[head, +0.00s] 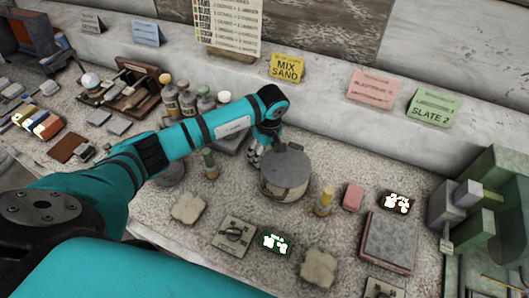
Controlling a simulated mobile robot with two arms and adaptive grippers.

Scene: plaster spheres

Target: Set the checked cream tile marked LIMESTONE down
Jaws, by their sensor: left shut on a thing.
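My left gripper (255,154) hangs from the teal arm over the middle of the counter, just left of a round grey lidded pot (287,177). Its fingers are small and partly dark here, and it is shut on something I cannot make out. I cannot read the word LIMESTONE or see a checked pattern on any tile. A rough cream slab (188,207) lies at the front left, and another (319,268) at the front right. My right gripper is not in view.
A square tile with a dark piece (235,232) and a glowing green display (275,242) lie in front of the pot. A yellow-topped vial (325,201), a pink block (352,196) and a grey square plate (389,241) stand to the right. Bottles (187,102) crowd behind the arm.

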